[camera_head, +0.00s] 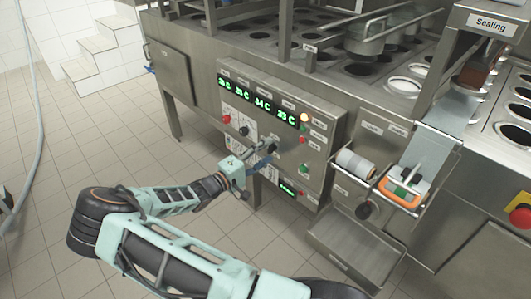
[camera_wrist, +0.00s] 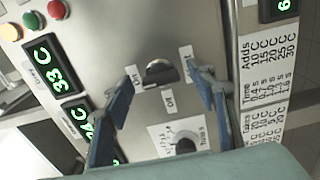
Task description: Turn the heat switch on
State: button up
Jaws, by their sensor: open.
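A dark rotary switch (camera_wrist: 161,74) sits on the steel control panel (camera_head: 322,165), near the middle of the wrist view. A label reading "On" (camera_wrist: 131,76) is on its left and one reading "Off" (camera_wrist: 169,100) is below it. Its handle lies roughly sideways in that view. My gripper (camera_wrist: 165,78) is open, with one blue finger on each side of the switch; I cannot tell whether either finger touches it. In the head view my gripper (camera_head: 264,157) is at the panel, below the green displays, and partly hides the controls there. I cannot read a "heat" label.
A second knob (camera_wrist: 185,146) with a dial scale sits close by on the panel. Green temperature displays (camera_head: 258,100), a red button (camera_head: 226,119) and other buttons are nearby. A roll holder (camera_head: 357,163) and tray stand to the right.

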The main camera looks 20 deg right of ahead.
jog(key=v, duration=1.2)
